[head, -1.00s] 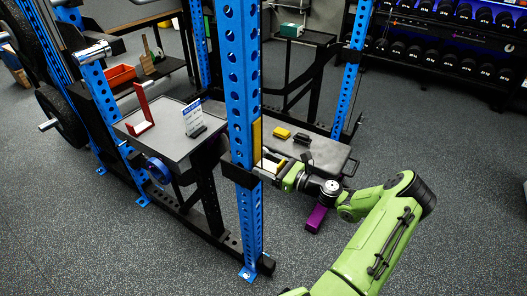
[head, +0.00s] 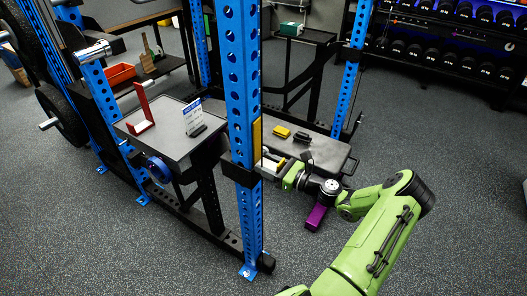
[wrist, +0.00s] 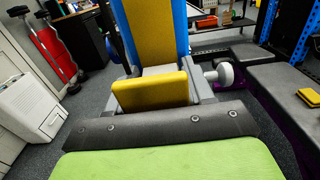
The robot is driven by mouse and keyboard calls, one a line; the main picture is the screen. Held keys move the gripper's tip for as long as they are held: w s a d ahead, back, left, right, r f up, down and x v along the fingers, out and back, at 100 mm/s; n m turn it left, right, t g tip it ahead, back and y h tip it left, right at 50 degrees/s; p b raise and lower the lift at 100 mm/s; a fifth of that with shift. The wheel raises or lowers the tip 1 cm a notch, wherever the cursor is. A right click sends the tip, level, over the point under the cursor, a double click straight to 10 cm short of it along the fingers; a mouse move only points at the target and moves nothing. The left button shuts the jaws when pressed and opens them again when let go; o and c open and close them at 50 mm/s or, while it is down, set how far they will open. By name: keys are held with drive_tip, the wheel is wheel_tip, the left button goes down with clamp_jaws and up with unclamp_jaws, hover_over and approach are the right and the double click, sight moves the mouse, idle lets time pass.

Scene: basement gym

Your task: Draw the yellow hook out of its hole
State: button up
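The yellow hook (head: 257,132) is on the front blue upright (head: 244,80) in the head view. In the wrist view its tall yellow back plate (wrist: 152,32) lies against the blue upright, and a yellow lip (wrist: 150,91) stands nearer to me above grey parts. My gripper (head: 274,167) is at the lower part of the hook, on the right side of the upright. The dark bar of my gripper crosses the wrist view just in front of the yellow lip. The fingertips are not clear, so I cannot tell whether they grip the hook. The hole behind the hook is hidden.
A grey table (head: 170,135) with a red bracket (head: 141,110) and a small sign (head: 193,116) stands left of the upright. A dark bench (head: 325,152) behind my gripper bears a yellow block (head: 282,132) and a black one. The floor on the right is clear.

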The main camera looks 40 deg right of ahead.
clamp_jaws()
drive_tip(key=shift+r, duration=0.15)
drive_tip(key=p+v, duration=0.1)
drive_tip(key=v, duration=0.7)
drive_tip(key=shift+s+p, duration=0.3)
drive_tip(key=shift+s, duration=0.1)
idle(0.3)
drive_tip(key=shift+d, duration=0.15)
